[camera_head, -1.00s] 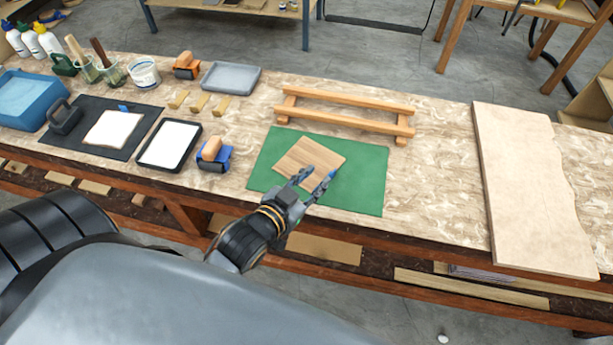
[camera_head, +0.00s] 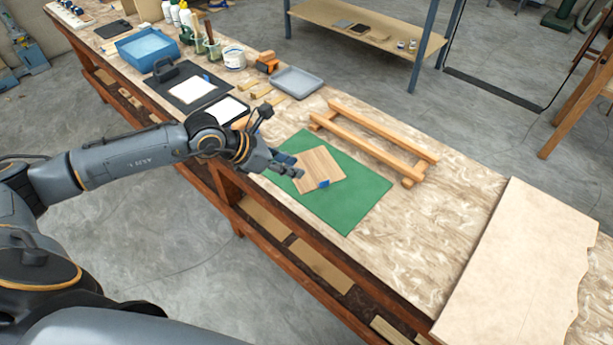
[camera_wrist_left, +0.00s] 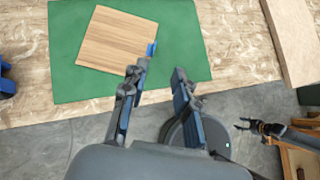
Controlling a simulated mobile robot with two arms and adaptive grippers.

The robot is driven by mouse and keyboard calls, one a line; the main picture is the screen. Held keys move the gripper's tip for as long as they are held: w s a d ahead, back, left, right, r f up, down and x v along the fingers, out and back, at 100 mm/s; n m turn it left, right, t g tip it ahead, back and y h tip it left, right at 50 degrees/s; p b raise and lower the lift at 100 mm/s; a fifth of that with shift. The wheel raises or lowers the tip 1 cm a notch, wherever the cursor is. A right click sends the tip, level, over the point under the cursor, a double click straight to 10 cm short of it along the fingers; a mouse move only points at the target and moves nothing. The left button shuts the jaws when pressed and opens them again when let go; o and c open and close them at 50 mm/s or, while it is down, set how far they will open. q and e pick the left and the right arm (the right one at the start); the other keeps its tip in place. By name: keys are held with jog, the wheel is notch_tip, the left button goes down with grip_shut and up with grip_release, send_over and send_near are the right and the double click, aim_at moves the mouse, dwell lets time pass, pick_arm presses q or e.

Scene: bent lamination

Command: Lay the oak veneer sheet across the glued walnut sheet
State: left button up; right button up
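A light striped wood sheet, likely the oak veneer (camera_head: 320,164), lies on the green mat (camera_head: 350,205). A blue tab (camera_head: 324,184) sits at its edge; it shows in the left wrist view (camera_wrist_left: 151,49) too. My left gripper (camera_head: 287,165) is beside this sheet, open and empty; in the left wrist view its fingers (camera_wrist_left: 158,80) are apart, one near the tab. A white-coated sheet (camera_head: 191,90), possibly the glued walnut, lies on a dark mat (camera_head: 215,95). My right gripper (camera_wrist_left: 245,125) is small in the left wrist view, away from the bench, fingers seemingly apart.
A wooden rack (camera_head: 375,140) stands behind the green mat. A grey tray (camera_head: 297,82), a blue tub (camera_head: 147,48), pots and bottles stand toward the left. A large pale board (camera_head: 515,270) lies at the right. Bench surface between mat and board is clear.

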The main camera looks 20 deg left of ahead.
aim_at(321, 180)
pick_arm(q)
jog(key=w+f, duration=0.1)
jog(key=f, duration=0.1)
jog(key=w+d+f+p, duration=0.1)
jog(key=w+f, duration=0.1)
jog(key=shift+w+d, duration=0.2)
jog(key=x, duration=0.2)
jog(key=shift+d+f+p, duration=0.15)
jog(key=shift+f+p, duration=0.1)
jog(key=shift+p, duration=0.1)
jog(key=shift+w+d+f, duration=0.15)
jog(key=shift+d+f, duration=0.1)
jog(key=shift+f, duration=0.05)
jog(key=x, duration=0.2)
jog(key=p+x, duration=0.1)
jog(key=x, duration=0.1)
jog(key=shift+d+f+p, duration=0.1)
jog(key=shift+f+p, duration=0.2)
jog(key=shift+f, duration=0.1)
jog(key=shift+d+f, duration=0.15)
jog(key=shift+f, duration=0.05)
pick_arm(e)
jog(key=r, duration=0.1)
jog(key=a+r, duration=0.1)
jog(key=r, duration=0.1)
jog(key=shift+s+a+r, duration=0.15)
jog(key=shift+s+r, duration=0.05)
pick_arm(q)
jog(key=shift+c, duration=0.4)
